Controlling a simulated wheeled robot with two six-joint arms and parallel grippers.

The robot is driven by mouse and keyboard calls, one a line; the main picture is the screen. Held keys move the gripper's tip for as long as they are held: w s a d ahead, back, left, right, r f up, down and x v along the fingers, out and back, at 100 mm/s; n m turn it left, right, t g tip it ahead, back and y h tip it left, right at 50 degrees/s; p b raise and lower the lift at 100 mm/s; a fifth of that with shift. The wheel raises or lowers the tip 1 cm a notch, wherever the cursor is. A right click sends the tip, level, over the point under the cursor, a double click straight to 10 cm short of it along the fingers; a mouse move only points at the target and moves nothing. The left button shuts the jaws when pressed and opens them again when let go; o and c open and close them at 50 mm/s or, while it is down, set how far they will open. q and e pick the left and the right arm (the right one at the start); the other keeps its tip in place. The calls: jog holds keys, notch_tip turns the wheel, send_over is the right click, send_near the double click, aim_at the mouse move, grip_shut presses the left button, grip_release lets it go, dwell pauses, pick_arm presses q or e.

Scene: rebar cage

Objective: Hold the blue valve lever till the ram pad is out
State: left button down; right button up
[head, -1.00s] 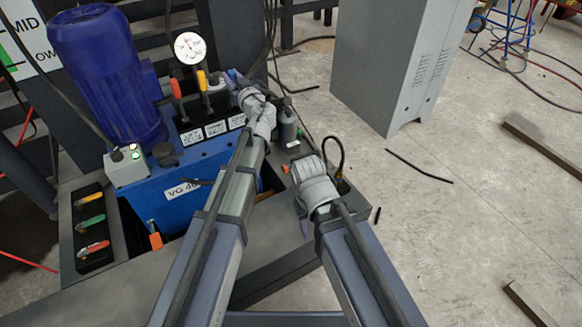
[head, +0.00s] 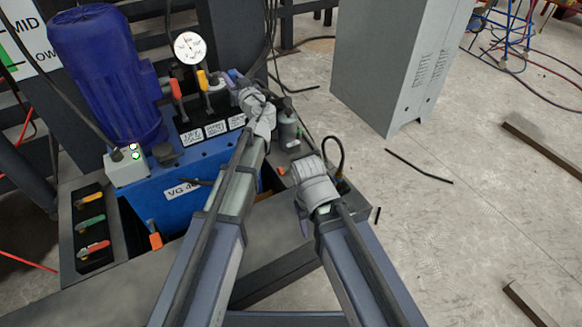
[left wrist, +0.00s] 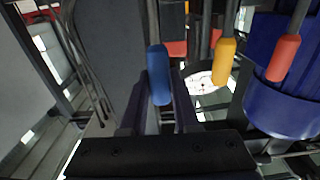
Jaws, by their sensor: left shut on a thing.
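The blue valve lever (left wrist: 158,72) stands between the two fingers of my left gripper (left wrist: 160,108) in the left wrist view. My left gripper is shut on it. In the head view my left gripper (head: 238,80) is at the right end of the lever row, and my own wrist hides most of the blue lever. The yellow lever (head: 202,80) and red lever (head: 176,88) stand to its left, apart from it. I cannot make out the ram pad in either view.
A blue motor (head: 100,70) and a round gauge (head: 189,47) stand by the levers. A small box with green lights (head: 126,165) and a panel of coloured handles (head: 91,224) are at the left.

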dwell(0.5)
pick_arm(q)
jog(key=w+g+p, duration=0.1)
jog(key=p, duration=0.2)
jog(key=w+a+r+g+h+p, duration=0.1)
jog(key=p, duration=0.2)
jog(key=shift+w+a+r, duration=0.15)
jog(key=shift+w+r, duration=0.05)
jog(key=shift+r, duration=0.1)
jog(key=c, duration=1)
grip_release()
jog(key=shift+s+f+b, duration=0.25)
jog(key=shift+f+b, duration=0.15)
jog(key=shift+b, duration=0.15)
jog(key=shift+o, duration=1.4)
jog(key=p+v, duration=0.1)
jog(key=v, duration=0.8)
